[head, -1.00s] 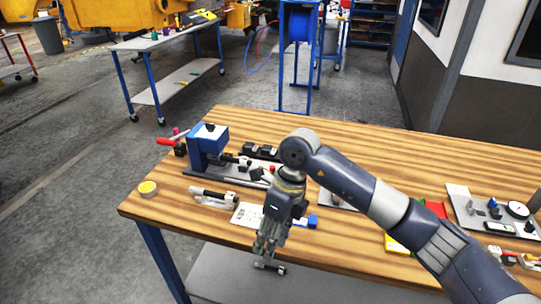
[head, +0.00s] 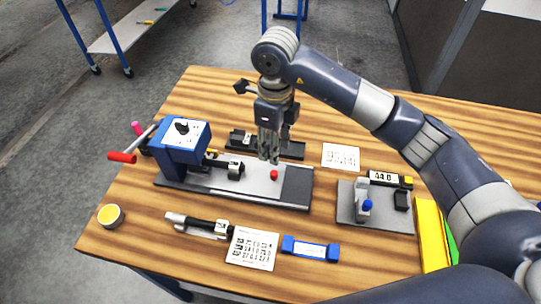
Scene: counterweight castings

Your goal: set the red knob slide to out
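The blue test fixture (head: 183,146) stands on the left of the wooden table, on a long grey base plate (head: 165,180). A small red knob (head: 274,174) stands on a light grey strip of that base, right of a black clamp block (head: 235,171) and beside a dark section. My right gripper (head: 268,160) points down just above and behind the red knob, with a small apparent gap. Its fingers look close together; whether they are shut is unclear. I see nothing held. My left gripper is not in view.
A red-handled lever (head: 122,157) sticks out left of the fixture. A black rail part (head: 265,145) lies behind it. In front lie a caliper-like tool (head: 195,227), a printed card (head: 252,249) and a blue tool (head: 310,249). A gauge plate (head: 375,216) is to the right.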

